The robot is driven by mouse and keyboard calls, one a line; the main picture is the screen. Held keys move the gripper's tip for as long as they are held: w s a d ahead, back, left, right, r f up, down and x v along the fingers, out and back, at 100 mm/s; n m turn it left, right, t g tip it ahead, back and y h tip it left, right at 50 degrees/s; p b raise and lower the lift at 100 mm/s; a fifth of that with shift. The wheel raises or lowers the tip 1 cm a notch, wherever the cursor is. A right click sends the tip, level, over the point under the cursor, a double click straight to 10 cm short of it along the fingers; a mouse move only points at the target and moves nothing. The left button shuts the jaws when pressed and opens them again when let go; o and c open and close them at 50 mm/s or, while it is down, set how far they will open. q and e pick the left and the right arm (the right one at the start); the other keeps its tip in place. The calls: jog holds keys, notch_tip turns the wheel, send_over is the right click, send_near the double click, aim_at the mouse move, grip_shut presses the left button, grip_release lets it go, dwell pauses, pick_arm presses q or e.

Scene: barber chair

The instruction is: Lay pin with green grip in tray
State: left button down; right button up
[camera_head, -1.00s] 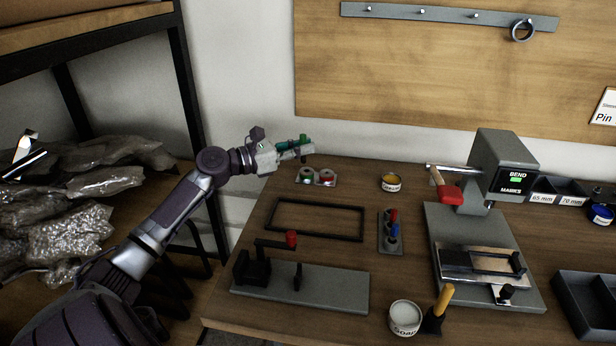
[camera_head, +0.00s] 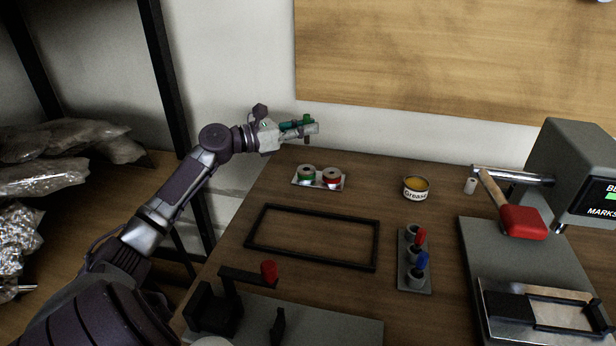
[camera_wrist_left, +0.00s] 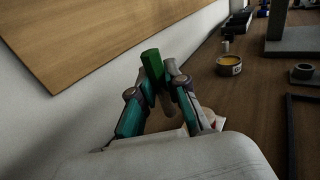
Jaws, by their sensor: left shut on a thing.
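My left gripper (camera_head: 308,129) is shut on the pin with green grip and holds it above the table's far left corner, near the wall. The green grip (camera_wrist_left: 152,65) sticks up between the fingers in the left wrist view; the fingers hide much of the pin. A black rectangular rim (camera_head: 320,210), which looks like a shallow tray, lies flat on the table, nearer to me than the gripper. Its inside looks empty. My right gripper is not in view.
A small plate with a green ring and a red ring (camera_head: 331,175) lies below the gripper. A grease tin (camera_head: 415,188) stands farther right. A fixture with a red knob (camera_head: 268,271) stands in front. A red-headed mallet (camera_head: 522,221) and a marking press (camera_head: 575,170) are at right.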

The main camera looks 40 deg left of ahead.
pick_arm(q)
jog(key=shift+s+d, duration=0.1)
notch_tip(320, 180, down, 5)
jog(key=shift+b, duration=0.6)
notch_tip(320, 180, down, 3)
jog(key=shift+f+b, duration=0.2)
jog(key=shift+b, duration=0.2)
jog(key=shift+f+p, duration=0.1)
jog(key=shift+p, duration=0.2)
jog(key=shift+f, duration=0.45)
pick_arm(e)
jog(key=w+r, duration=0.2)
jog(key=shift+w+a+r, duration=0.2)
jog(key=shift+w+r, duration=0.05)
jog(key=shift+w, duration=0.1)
pick_arm(q)
jog(key=shift+f, duration=0.1)
jog(key=c, duration=1.6)
grip_release()
jog(key=shift+f, duration=0.1)
jog(key=shift+c, duration=0.2)
jog(key=o, duration=0.5)
jog(key=shift+c, duration=0.2)
